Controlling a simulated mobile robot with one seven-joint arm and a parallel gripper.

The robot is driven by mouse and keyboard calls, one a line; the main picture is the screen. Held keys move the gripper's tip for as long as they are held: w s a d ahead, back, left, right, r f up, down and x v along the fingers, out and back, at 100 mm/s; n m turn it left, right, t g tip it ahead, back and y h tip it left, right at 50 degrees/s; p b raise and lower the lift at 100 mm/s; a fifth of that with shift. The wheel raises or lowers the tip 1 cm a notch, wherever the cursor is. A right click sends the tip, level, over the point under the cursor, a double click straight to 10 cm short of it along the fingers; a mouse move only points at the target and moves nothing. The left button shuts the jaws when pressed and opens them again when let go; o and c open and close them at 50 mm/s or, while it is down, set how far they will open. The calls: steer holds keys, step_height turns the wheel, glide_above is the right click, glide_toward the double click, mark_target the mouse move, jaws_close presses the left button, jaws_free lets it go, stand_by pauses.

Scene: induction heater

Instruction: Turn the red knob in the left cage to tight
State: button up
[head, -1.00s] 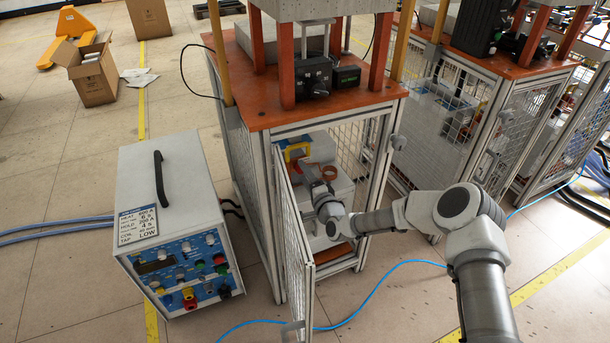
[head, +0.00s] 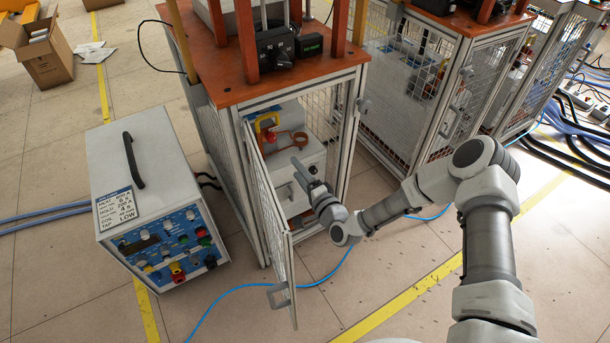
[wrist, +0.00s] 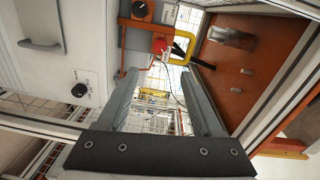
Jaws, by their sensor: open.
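The left cage (head: 362,125) has an orange-red top, and its mesh door (head: 268,215) stands open. The red knob (head: 270,136) is inside at the back left, by a yellow bracket (head: 266,118). In the wrist view the red knob (wrist: 160,46) is at top centre, framed by the yellow bracket (wrist: 124,46). My gripper (head: 298,168) is in the cage's doorway, in front of the knob and apart from it. In the wrist view my gripper (wrist: 158,76) has its two fingers spread with nothing between them.
A white box (head: 312,150) with a copper coil (head: 300,138) stands right of the knob inside the cage. The door's free edge lies left of my arm. A power unit (head: 150,200) stands on the floor to the left. A blue cable (head: 225,297) crosses the floor in front.

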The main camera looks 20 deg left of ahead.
steer(key=v, duration=0.3)
steer(key=shift+s+d, duration=0.2)
steer(key=shift+d, duration=0.05)
steer(key=shift+w, duration=0.1)
